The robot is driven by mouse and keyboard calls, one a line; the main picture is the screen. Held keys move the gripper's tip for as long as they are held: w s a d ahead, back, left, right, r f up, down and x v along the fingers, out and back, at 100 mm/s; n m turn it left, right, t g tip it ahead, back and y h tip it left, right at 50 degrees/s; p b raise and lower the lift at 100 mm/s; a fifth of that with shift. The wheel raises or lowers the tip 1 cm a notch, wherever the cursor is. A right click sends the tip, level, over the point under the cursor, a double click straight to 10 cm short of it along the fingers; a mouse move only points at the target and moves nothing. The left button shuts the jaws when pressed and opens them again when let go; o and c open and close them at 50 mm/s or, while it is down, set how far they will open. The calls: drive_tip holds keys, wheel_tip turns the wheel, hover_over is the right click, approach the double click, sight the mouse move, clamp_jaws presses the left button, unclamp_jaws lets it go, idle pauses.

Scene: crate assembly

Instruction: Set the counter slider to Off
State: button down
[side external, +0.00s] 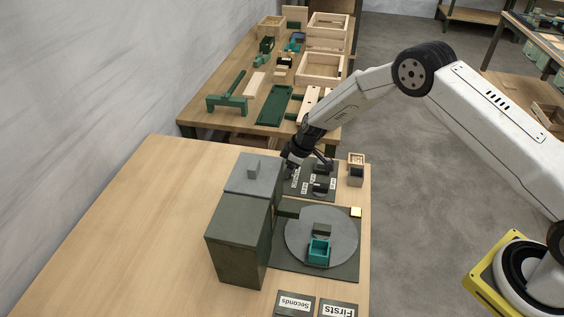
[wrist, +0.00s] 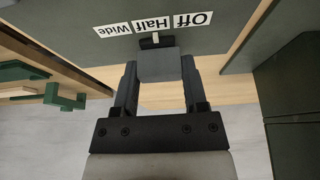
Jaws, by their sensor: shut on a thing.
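The counter slider's grey knob (wrist: 158,66) is between the two fingers of my gripper (wrist: 160,78), which is shut on it. In the wrist view a small white pointer (wrist: 156,38) beyond the knob stands by the Half label (wrist: 150,24). The Off label (wrist: 194,20) is to its right and the Wide label (wrist: 113,30) to its left. In the side external view my gripper (side external: 291,160) is down at the dark panel with labels (side external: 318,194); the knob is hard to make out there.
The left of the table (side external: 140,220) is clear.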

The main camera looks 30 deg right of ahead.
sight(286, 184)
drive_tip(key=shift+s+a, duration=1.15)
drive_tip(key=shift+a, duration=0.1)
drive_tip(key=shift+c, duration=0.6)
unclamp_jaws()
drive_tip(key=shift+s, duration=0.1)
drive_tip(key=shift+d+r, duration=0.15)
drive_tip(key=shift+r, duration=0.2)
drive_tip(key=v, duration=0.7)
drive_tip(key=shift+s, duration=0.1)
